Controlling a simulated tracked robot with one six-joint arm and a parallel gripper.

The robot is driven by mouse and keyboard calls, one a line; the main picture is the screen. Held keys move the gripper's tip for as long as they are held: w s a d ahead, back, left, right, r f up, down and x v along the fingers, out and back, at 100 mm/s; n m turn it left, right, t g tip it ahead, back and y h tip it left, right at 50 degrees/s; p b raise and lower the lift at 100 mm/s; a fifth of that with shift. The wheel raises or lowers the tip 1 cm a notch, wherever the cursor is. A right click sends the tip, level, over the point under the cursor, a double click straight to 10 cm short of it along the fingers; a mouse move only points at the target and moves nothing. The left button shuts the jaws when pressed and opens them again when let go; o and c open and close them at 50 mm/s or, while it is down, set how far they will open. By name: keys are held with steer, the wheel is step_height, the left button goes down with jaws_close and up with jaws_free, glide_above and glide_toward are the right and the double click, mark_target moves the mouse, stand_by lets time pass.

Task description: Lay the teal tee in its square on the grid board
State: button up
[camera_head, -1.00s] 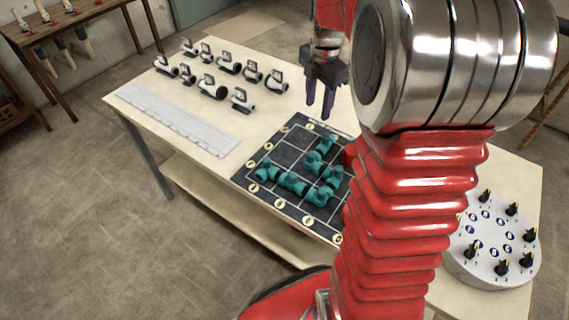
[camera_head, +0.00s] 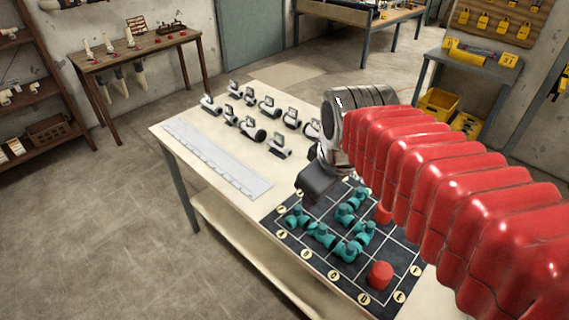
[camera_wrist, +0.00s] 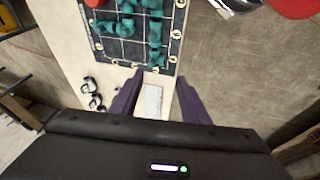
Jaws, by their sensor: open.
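Several teal fittings (camera_head: 320,236) lie joined in a cluster on the dark grid board (camera_head: 312,265), with more teal pieces (camera_head: 345,212) toward its far side. I cannot tell which one is the teal tee. They also show at the top of the wrist view (camera_wrist: 126,27), on the board's white-lined squares. My gripper (camera_wrist: 157,97) is open, and nothing shows held between its dark fingers. In the head view its dark body hangs over the board's far left edge, its fingertips hard to make out. My arm hides the right part of the board.
A red cylinder (camera_head: 381,275) stands on the board's near right part, and another red piece (camera_head: 384,214) shows beside my arm. Several white-and-black fittings (camera_head: 248,115) stand at the table's back. A pale ruled strip (camera_head: 217,158) lies along the left edge.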

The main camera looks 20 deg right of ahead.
steer(key=s+a+f+m+t, duration=0.1)
steer(key=s+a+m, duration=0.2)
steer(key=s+m, duration=0.2)
steer(key=shift+s+a+f+m, duration=0.25)
steer(key=shift+s+a+m, duration=0.05)
steer(key=shift+s, duration=0.15)
stand_by(1.0)
